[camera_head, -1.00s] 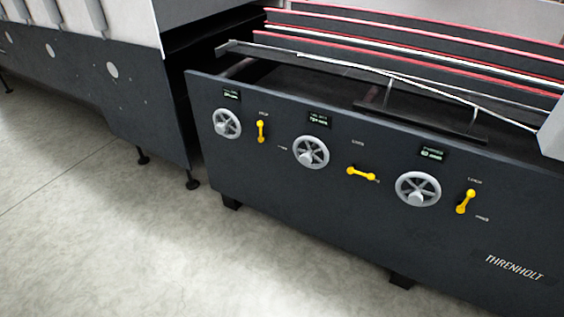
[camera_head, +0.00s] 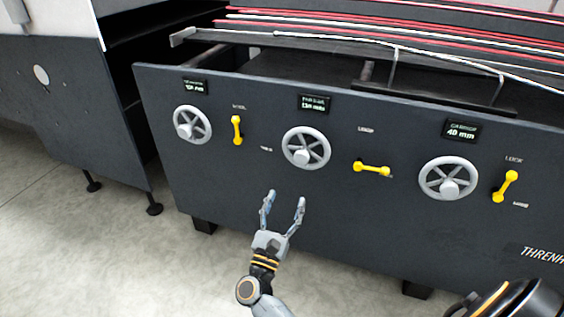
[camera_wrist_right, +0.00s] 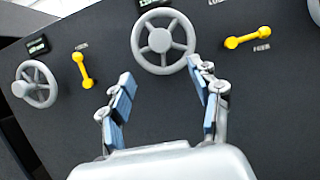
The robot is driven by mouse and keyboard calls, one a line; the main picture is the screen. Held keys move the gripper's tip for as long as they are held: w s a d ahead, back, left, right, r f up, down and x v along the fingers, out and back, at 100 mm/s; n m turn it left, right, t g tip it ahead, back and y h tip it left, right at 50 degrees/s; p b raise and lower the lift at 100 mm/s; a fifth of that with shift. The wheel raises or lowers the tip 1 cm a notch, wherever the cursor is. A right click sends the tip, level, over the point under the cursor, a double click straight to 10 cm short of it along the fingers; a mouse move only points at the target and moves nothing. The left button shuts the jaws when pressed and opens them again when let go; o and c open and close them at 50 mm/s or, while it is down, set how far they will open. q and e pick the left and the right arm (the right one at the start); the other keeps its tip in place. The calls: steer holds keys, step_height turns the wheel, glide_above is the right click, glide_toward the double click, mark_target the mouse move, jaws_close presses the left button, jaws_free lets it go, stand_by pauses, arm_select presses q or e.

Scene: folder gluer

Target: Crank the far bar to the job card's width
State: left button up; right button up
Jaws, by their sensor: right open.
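The middle handwheel (camera_head: 306,148) is grey and spoked, on the dark front panel. The small display (camera_head: 313,103) above it seems to read FAR BAR, with a blurred number in mm. The yellow lever (camera_head: 372,169) to its right lies nearly level. My right gripper (camera_head: 283,198) is open and empty, below the middle wheel in the head view. In the right wrist view the same wheel (camera_wrist_right: 163,41) shows ahead, beyond the spread fingertips (camera_wrist_right: 158,70), apart from them. My left gripper is not in view. I see no job card.
A left handwheel (camera_head: 192,125) and a right handwheel (camera_head: 447,178), whose display (camera_head: 461,131) reads 40 mm, flank the middle one. Red and white belts (camera_head: 400,35) run above the panel. Bare floor (camera_head: 110,265) lies in front.

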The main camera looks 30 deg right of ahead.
mark_target(301, 162)
steer(key=x, duration=1.3)
steer(key=shift+w+d+r+p, duration=0.1)
steer(key=shift+d+r+p, duration=0.15)
steer(key=shift+p, duration=0.05)
jaws_close()
